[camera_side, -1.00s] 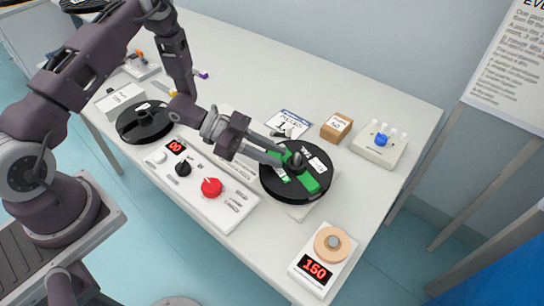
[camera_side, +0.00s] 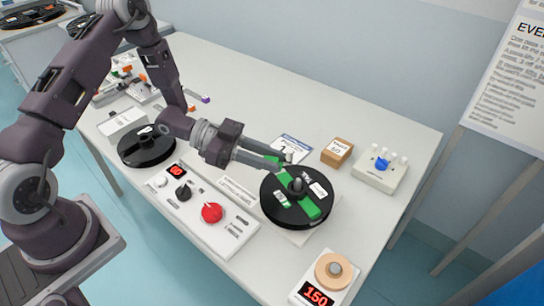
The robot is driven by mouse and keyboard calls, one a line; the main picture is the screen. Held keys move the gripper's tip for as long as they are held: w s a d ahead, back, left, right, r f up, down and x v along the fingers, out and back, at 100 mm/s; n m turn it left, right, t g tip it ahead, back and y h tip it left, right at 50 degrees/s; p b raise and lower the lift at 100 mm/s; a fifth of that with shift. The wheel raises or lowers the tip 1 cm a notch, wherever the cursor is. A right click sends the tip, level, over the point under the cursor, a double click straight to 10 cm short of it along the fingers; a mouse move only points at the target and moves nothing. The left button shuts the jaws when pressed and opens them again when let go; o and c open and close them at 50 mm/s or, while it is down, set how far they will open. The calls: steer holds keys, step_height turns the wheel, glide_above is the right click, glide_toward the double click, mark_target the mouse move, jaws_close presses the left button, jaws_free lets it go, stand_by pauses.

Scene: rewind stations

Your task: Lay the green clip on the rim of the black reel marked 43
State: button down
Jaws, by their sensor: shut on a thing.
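A black reel (camera_side: 280,214) lies flat on a white base at the right of the table, with a hub post, white labels and a green band across it. The label writing is too small to read. A second black reel (camera_side: 133,158) lies further left. My gripper (camera_side: 281,160) is at the upper left edge of the right reel, its fingers shut on a small green piece, which I take to be the green clip (camera_side: 278,160). The clip and the band overlap in colour, so I cannot tell whether the clip touches the rim.
A white control panel (camera_side: 233,228) with black and red knobs lies in front of my gripper. A brown box (camera_side: 337,152) and a white box with pegs and a blue knob (camera_side: 364,172) stand behind right. A 150 display unit (camera_side: 301,296) stands at the front edge.

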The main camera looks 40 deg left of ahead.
mark_target(269, 186)
steer(key=shift+f, duration=3.5)
steer(key=c, duration=1.1)
jaws_free()
steer(key=v, duration=0.7)
steer(key=shift+a, duration=0.1)
